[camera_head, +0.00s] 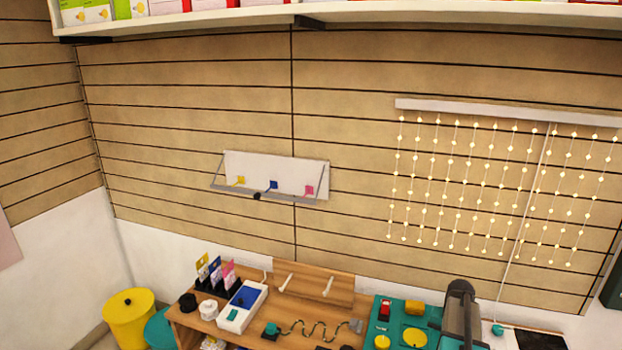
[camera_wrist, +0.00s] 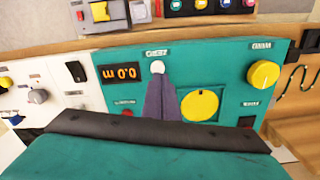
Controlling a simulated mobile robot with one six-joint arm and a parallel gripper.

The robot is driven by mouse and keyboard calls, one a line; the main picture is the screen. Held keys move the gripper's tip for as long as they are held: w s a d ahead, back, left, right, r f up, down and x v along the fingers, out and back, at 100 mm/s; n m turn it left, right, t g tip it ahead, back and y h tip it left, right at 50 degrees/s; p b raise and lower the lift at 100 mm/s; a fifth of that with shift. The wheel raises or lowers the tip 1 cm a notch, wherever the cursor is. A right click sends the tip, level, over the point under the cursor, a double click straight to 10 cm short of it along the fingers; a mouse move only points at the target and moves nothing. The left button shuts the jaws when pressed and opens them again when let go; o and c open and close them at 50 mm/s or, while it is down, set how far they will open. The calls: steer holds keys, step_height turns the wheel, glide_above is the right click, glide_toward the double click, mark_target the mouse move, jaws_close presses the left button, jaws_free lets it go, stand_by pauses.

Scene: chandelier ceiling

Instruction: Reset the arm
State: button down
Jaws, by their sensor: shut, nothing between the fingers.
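My gripper (camera_wrist: 161,82) shows in the wrist view as two purple-grey fingers, shut together and empty. The fingertips lie in front of a teal control panel (camera_wrist: 225,72), just below a white round button. I cannot tell whether they touch it. In the camera_head view, a dark grey cylindrical part of my arm stands at the lower right, in front of the teal panel (camera_head: 398,307). My fingers cannot be made out there.
A wooden bench (camera_head: 190,321) holds a blue-and-white device (camera_head: 243,305), card holders and a wavy wire. A wall shelf (camera_head: 270,191) has small coloured pieces. A bead-light curtain (camera_head: 455,185) hangs right. A yellow bin (camera_head: 130,318) stands left.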

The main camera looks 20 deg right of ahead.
steer(key=w+a+n, duration=0.1)
steer(key=a, duration=0.3)
steer(key=w+a+f, duration=0.1)
steer(key=w+a, duration=0.1)
steer(key=a, duration=0.1)
steer(key=w+a+n, duration=0.1)
steer(key=a, duration=0.3)
steer(key=shift+w+a+f+n, duration=0.2)
steer(key=shift+w+a+n, duration=0.05)
steer(key=shift+a+n, duration=0.05)
steer(key=a+f+n, duration=0.3)
steer(key=a+n, duration=0.4)
steer(key=a, duration=2.6)
steer(key=s+f+g+b, duration=0.1)
steer(key=s+f+g, duration=0.2)
steer(key=s+f, duration=0.8)
steer(key=s+f+g+b, duration=0.2)
steer(key=s+f, duration=0.9)
steer(key=s, duration=0.4)
steer(key=shift+s+g+b, duration=0.3)
steer(key=shift+s+g, duration=0.1)
